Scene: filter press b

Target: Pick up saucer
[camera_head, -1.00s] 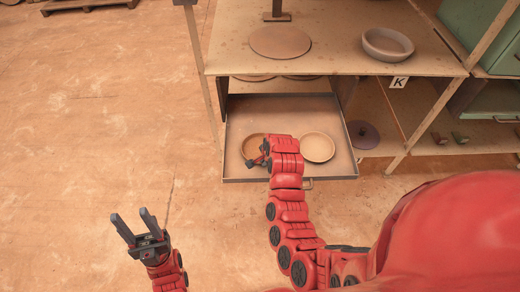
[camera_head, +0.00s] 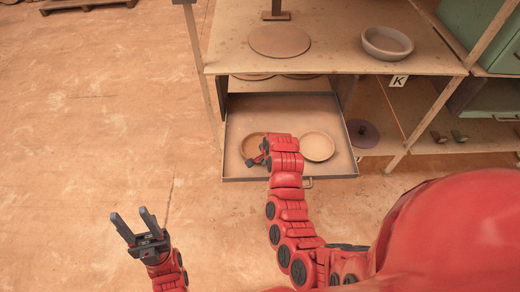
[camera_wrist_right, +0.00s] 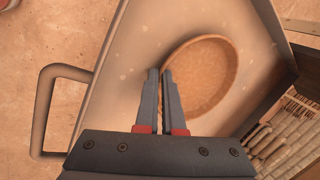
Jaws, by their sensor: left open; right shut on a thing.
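Two tan saucers lie in an open drawer (camera_head: 290,108). The left saucer (camera_head: 251,144) is partly hidden by my right gripper (camera_head: 260,158); the right saucer (camera_head: 317,147) lies just right of my wrist. My right gripper is shut on the near rim of the left saucer. In the right wrist view its fingers (camera_wrist_right: 160,76) are close together at the rim of this saucer (camera_wrist_right: 205,78), which appears to rest on the drawer floor. My left gripper (camera_head: 133,222) is open and empty, over the floor at the lower left.
The drawer has a front handle (camera_head: 307,183), also seen in the wrist view (camera_wrist_right: 44,105). Above it, a shelf (camera_head: 345,62) bears a round disc (camera_head: 280,41) and a shallow bowl (camera_head: 387,43). A dark purple lid (camera_head: 363,133) is to the right.

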